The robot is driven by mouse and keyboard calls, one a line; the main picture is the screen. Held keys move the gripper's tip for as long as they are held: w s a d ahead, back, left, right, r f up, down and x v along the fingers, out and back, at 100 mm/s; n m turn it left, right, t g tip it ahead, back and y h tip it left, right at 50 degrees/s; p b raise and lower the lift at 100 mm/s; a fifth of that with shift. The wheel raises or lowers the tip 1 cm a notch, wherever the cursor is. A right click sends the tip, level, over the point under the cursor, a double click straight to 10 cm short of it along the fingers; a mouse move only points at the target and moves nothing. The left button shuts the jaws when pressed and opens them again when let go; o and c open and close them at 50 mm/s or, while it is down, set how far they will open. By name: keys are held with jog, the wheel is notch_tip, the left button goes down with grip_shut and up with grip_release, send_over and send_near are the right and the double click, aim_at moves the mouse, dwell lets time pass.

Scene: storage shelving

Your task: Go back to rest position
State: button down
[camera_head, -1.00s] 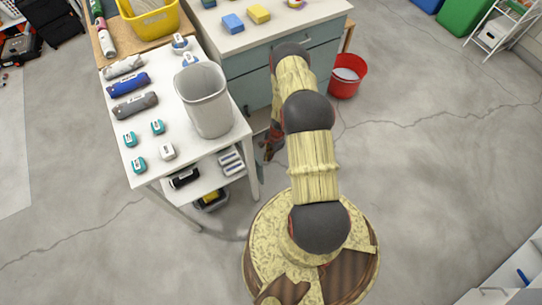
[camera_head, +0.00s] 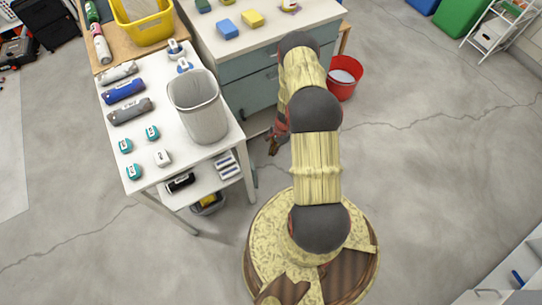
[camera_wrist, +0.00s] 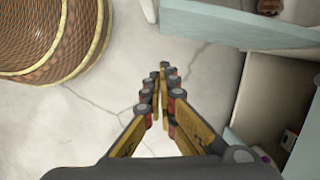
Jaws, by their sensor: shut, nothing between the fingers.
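My gripper (camera_wrist: 163,75) is shut and empty in the wrist view, its fingertips together over the grey floor. In the head view my gripper (camera_head: 273,148) hangs low beside the arm, between the white table and my round base, partly hidden by the arm. My arm rises from the base, and its links bend up and back toward the blue-grey drawer cabinet (camera_head: 262,65).
A white table (camera_head: 185,130) at left holds a grey bin (camera_head: 200,110), rolled bags and small boxes, with a lower shelf. A red bucket (camera_head: 342,82) stands right of the cabinet. A yellow basket (camera_head: 143,28) sits behind.

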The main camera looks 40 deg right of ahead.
jog(key=p+v, duration=0.1)
jog(key=v, duration=0.3)
jog(key=shift+s+d+r, duration=0.1)
jog(key=shift+s+r, duration=0.05)
jog(key=s+a+r+n+g+y, duration=0.2)
jog(key=s+a+r+n, duration=0.1)
jog(key=s+a, duration=0.3)
jog(key=a+r+n+h, duration=0.1)
jog(key=a+r+n, duration=0.15)
jog(key=r, duration=0.85)
jog(key=a+r+n, duration=0.2)
jog(key=r+n, duration=0.1)
jog(key=r, duration=0.9)
jog(key=a+r+n+h, duration=0.1)
jog(key=a+r+n, duration=0.15)
jog(key=r, duration=0.85)
jog(key=s+a+r+n+t+h, duration=0.1)
jog(key=a+r, duration=0.3)
jog(key=r, duration=0.5)
jog(key=s+a+r+n+t+h, duration=0.1)
jog(key=s+a+r+n+t, duration=0.3)
jog(key=r, duration=0.5)
jog(key=s+a+r+n+t, duration=0.2)
jog(key=a+r, duration=0.3)
jog(key=r, duration=0.5)
jog(key=shift+s+a+n+h, duration=0.25)
jog(key=shift+n+h, duration=0.15)
jog(key=shift+n, duration=0.1)
